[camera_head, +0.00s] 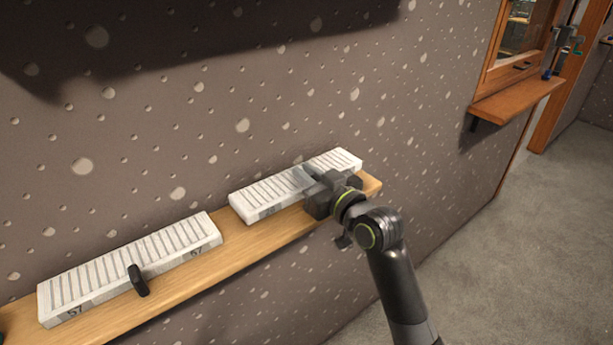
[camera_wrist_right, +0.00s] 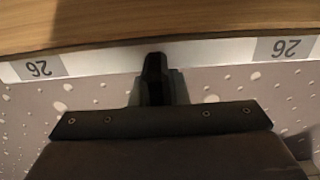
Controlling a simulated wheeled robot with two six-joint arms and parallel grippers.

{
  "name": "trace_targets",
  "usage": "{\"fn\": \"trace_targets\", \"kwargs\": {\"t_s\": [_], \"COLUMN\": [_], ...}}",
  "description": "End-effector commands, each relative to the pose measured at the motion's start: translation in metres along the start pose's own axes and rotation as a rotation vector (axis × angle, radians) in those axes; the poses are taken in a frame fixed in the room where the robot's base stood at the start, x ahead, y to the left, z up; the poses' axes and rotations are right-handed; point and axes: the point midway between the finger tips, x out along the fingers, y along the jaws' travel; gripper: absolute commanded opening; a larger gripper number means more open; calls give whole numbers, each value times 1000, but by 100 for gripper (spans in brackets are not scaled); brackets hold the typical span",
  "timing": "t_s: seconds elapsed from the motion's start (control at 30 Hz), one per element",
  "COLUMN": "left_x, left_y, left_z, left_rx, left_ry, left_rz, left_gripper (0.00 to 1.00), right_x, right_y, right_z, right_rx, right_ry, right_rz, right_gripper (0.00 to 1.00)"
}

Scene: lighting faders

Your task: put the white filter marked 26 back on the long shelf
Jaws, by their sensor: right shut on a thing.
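The white ribbed filter marked 26 (camera_head: 265,197) lies along the right part of the long wooden shelf (camera_head: 235,246) in the head view. Its white front edge (camera_wrist_right: 210,52), with a grey 26 label towards each end, shows upside down in the right wrist view. My right gripper (camera_head: 312,178) is shut at the middle of this filter, on what looks like its dark handle (camera_wrist_right: 155,72). The gripper hides the filter's middle. I cannot tell whether the filter rests fully on the shelf or is just above it. My left gripper is not in view.
A white filter marked 57 (camera_head: 120,262) with a black handle (camera_head: 138,281) lies on the left part of the shelf. A short gap separates the filters. The speckled wall (camera_head: 240,90) is behind. A wooden ledge (camera_head: 515,98) is at the upper right, above open carpet (camera_head: 535,220).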

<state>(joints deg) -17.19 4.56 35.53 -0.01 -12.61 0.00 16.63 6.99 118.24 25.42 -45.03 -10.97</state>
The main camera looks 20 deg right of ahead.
Motion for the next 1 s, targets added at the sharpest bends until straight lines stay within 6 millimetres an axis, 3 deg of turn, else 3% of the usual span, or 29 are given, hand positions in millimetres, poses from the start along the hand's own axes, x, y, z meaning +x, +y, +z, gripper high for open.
{"fn": "trace_targets", "kwargs": {"t_s": [0.13,0.5,0.53,0.7,1.0], "left_x": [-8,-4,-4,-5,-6], "left_y": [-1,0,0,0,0], "left_z": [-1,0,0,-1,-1], "left_rx": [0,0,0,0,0], "left_ry": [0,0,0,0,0], "left_rz": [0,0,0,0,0], "left_gripper": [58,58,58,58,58], "right_x": [3,4,4,4,4], "right_y": [0,0,0,0,0], "right_z": [10,16,17,16,14], "right_rx": [2,0,0,0,0], "right_ry": [2,4,2,2,2], "right_rz": [0,0,0,0,0], "right_gripper": [0,0,16,36,36]}}
